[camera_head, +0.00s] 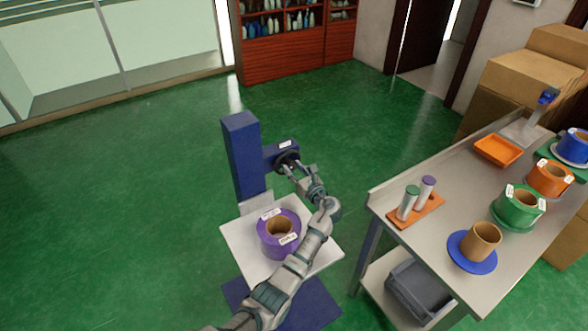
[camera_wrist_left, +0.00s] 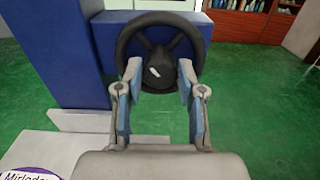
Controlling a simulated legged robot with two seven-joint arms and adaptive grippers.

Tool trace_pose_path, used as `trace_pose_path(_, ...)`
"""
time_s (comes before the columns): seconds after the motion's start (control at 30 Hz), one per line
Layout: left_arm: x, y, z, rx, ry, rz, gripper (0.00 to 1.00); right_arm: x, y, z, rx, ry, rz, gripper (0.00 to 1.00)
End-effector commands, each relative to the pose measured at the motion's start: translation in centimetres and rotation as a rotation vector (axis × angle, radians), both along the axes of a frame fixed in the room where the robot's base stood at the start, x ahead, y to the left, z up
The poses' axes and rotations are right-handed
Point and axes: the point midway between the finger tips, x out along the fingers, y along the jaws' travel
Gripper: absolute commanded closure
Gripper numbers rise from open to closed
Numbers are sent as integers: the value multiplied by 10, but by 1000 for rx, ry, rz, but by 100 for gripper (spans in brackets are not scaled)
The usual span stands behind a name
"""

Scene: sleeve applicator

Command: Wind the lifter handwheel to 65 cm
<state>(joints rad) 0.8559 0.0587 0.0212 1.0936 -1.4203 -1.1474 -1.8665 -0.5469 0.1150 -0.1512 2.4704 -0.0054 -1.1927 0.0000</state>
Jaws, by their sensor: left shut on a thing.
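The lifter (camera_head: 241,150) is a dark blue post with a white platform (camera_head: 238,243) low in front and a blue side housing. The black handwheel (camera_head: 286,157) sits on the face of the housing. In the left wrist view the handwheel (camera_wrist_left: 160,20) faces me, with spokes and a hub bearing a pale mark. My left gripper (camera_head: 298,168) reaches the wheel; its fingers (camera_wrist_left: 160,72) lie on either side of the hub and are shut on the wheel. The height reading is too small to tell. My right gripper is not in view.
A purple labelled roll (camera_head: 267,238) lies on the platform, below my left arm. At right stands a grey workbench (camera_head: 445,195) with colored rolls, an orange tray (camera_head: 498,150) and two upright cylinders. A grey bin (camera_head: 418,290) sits underneath. The green floor at left is clear.

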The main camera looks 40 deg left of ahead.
Motion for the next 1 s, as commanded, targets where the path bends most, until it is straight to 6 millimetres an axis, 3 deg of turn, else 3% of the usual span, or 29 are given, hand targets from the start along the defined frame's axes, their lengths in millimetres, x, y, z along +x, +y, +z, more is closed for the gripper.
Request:
trace_pose_path(0.4,0,1,-5,-84,-188,0,96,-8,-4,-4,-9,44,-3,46)
trace_pose_path(0.97,0,0,-6,-98,-219,-1,96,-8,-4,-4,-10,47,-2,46)
trace_pose_path(1.0,0,0,-6,-98,-219,-1,54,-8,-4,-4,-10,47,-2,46)
